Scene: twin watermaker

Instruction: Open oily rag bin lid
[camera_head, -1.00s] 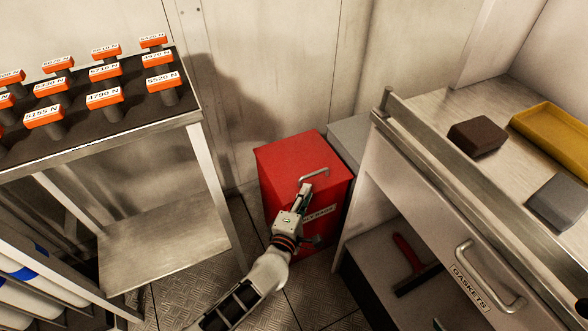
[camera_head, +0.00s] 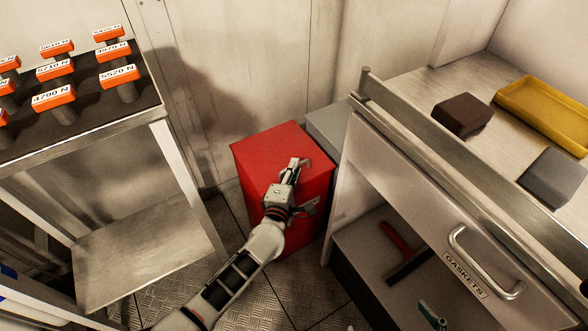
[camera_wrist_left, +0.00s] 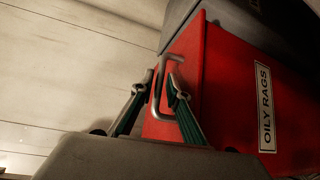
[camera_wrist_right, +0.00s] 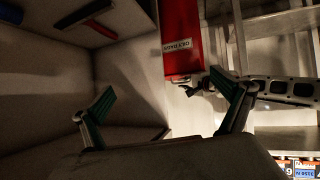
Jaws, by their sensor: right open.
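The red oily rag bin (camera_head: 262,160) stands on the floor between the left shelf and the drawer cabinet, its lid down. In the left wrist view, its front (camera_wrist_left: 225,100) carries an OILY RAGS label (camera_wrist_left: 265,108). My left gripper (camera_head: 298,165) is at the bin's top. In the left wrist view its fingertips (camera_wrist_left: 162,82) are fairly close together, one on either side of the metal lid handle (camera_wrist_left: 155,110); I cannot tell whether they press on it. My right gripper (camera_wrist_right: 160,88) is open and empty, well away from the bin (camera_wrist_right: 181,30).
A metal shelf (camera_head: 140,255) with orange-topped labelled pieces stands at the left. The GASKETS drawer cabinet (camera_head: 420,170) is close on the bin's right, with a yellow tray (camera_head: 545,112) on top. A grey box (camera_head: 328,128) adjoins the bin.

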